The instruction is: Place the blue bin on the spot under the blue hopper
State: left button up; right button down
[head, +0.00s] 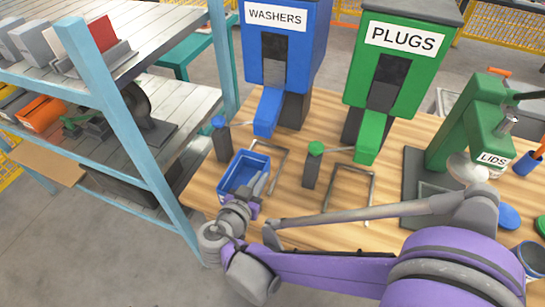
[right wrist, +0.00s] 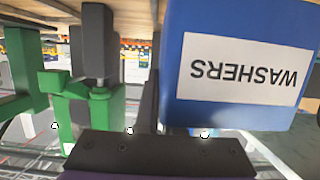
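The blue bin (head: 232,187) stands upright on the wooden table in the head view, at the table's left end. The blue hopper (head: 306,40), labelled WASHERS, stands behind it; its label also shows upside down in the right wrist view (right wrist: 245,75). A thin metal frame (head: 284,160) lies on the table below the blue hopper's chute (head: 268,112), just right of the bin. My right gripper (head: 262,183) is at the bin's near right side; I cannot tell whether its fingers grip the wall. My left gripper is out of view.
A green hopper (head: 405,80) labelled PLUGS has its own metal frame (head: 372,187) to the right. Posts with a blue knob (head: 219,122) and a green knob (head: 315,148) stand by the frames. A green LIDS press (head: 460,130) is further right. A shelf (head: 130,120) borders the left.

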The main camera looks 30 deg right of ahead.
jog(key=b+x, duration=0.1)
jog(key=x, duration=1.1)
jog(key=shift+w+f, duration=0.1)
jog(key=c, duration=1)
grip_release()
jog(key=shift+c, duration=0.2)
jog(key=p+v, duration=0.1)
jog(key=v, duration=1.1)
